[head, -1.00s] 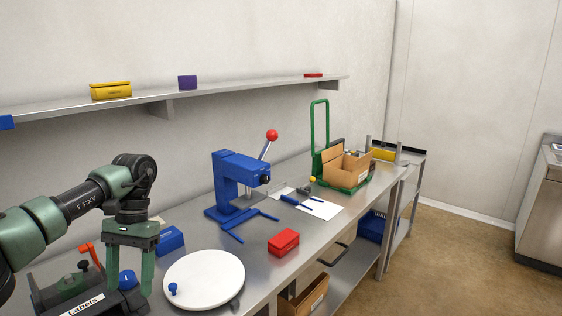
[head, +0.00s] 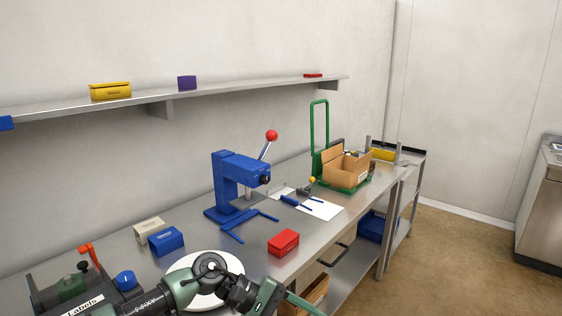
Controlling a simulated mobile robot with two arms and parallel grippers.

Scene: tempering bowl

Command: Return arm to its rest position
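My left arm comes in from the lower left and reaches across the bottom of the head view. Its green gripper (head: 298,303) is at the bottom edge, right of the white round plate (head: 184,266) and at the front of the steel table (head: 190,222). One pale green finger shows, pointing to the lower right. The rest of the gripper is cut off or edge-on, so I cannot tell its opening. I see nothing held in the part that shows. The arm hides much of the plate. My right gripper is not in view.
A blue press (head: 232,180) with a red-knobbed lever stands mid-table. A red box (head: 283,242) lies near the front edge. Blue (head: 166,241) and beige (head: 149,230) boxes sit behind the plate. A label machine (head: 75,290) is at left, a cardboard box (head: 345,165) at the far end.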

